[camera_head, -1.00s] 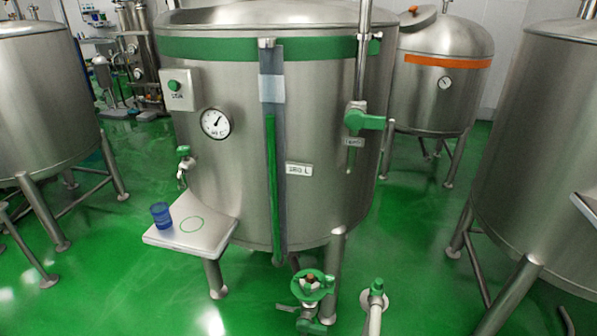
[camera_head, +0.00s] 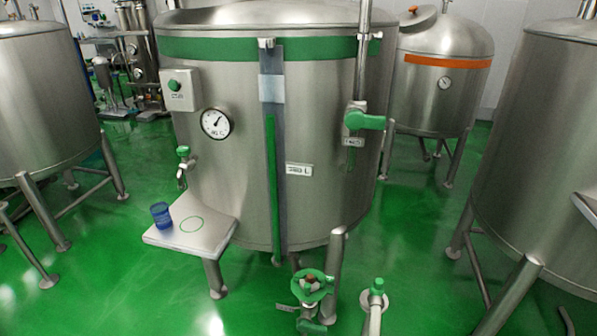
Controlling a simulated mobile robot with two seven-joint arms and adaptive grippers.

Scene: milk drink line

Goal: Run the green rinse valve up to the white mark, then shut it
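A large steel tank (camera_head: 225,185) with a green band stands in the middle. A green lever valve (camera_head: 366,121) sits on the vertical pipe at its right side, the handle pointing right. The small label (camera_head: 353,142) under it is too blurred to read. A tall sight gauge (camera_head: 279,200) runs down the tank's front. Its green column (camera_head: 271,160) ends a little below a white band (camera_head: 272,88), with a grey gap between. A green handwheel (camera_head: 312,285) is low in front of the tank. I cannot tell for certain which green valve is the rinse valve. Neither gripper is in view.
A steel shelf (camera_head: 212,238) on the tank's left holds a blue cup (camera_head: 161,214) beside a green ring mark, below a small green tap (camera_head: 183,152). A green-capped pipe (camera_head: 377,288) stands in front. Other tanks flank both sides; green floor lies between.

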